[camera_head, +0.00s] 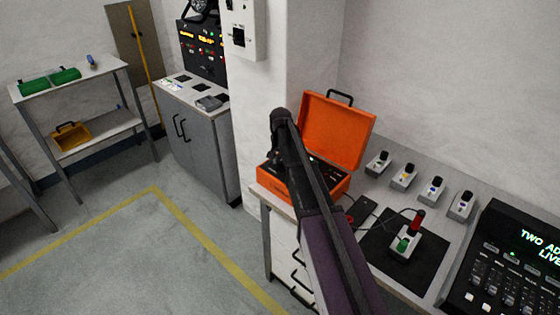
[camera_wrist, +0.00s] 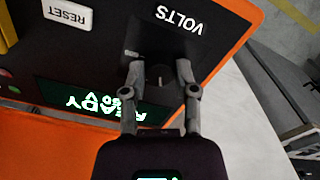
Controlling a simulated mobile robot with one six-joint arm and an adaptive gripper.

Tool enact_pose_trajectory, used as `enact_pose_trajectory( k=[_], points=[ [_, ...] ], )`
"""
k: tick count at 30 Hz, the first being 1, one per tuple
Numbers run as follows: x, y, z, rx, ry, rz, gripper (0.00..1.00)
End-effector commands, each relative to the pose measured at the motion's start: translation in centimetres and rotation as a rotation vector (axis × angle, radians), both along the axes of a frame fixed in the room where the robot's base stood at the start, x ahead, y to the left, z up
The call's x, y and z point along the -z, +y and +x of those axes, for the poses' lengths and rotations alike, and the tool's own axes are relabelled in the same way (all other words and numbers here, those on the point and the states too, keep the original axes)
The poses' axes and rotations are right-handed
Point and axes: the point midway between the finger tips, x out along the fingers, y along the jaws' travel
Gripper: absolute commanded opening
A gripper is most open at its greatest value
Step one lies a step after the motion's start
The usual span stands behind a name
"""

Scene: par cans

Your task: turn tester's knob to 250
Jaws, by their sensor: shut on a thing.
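The tester is an orange case (camera_head: 332,130) with its lid open, standing on the bench behind my arm. In the wrist view its dark panel (camera_wrist: 90,50) appears upside down, with a VOLTS label and a white RESET button (camera_wrist: 68,13). The small dark knob (camera_wrist: 158,79) is by the VOLTS label. My gripper (camera_wrist: 160,70) has its two fingers shut on either side of the knob. The green display (camera_wrist: 100,103) reads READY, with a line that looks like 50 V. A finger is close to that line and may hide a digit. My arm hides much of the panel in the head view.
Right of the case, a black mat (camera_head: 385,262) holds a small device with a red and a green part. Several small grey units (camera_head: 403,177) line the back of the bench. A black console (camera_head: 515,262) stands at the right. A wall pillar (camera_head: 262,90) is close behind the case.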

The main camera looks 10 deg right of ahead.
Motion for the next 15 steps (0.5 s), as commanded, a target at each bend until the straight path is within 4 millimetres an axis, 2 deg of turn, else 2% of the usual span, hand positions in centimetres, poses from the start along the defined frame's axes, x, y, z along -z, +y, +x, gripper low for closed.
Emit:
enact_pose_trajectory(
  k=[6,15],
  points=[
    [0.04,-0.01,-0.17,0.194,0.004,0.000,0.00],
    [0.04,-0.01,-0.19,0.376,0.004,-0.001,0.00]
  ],
)
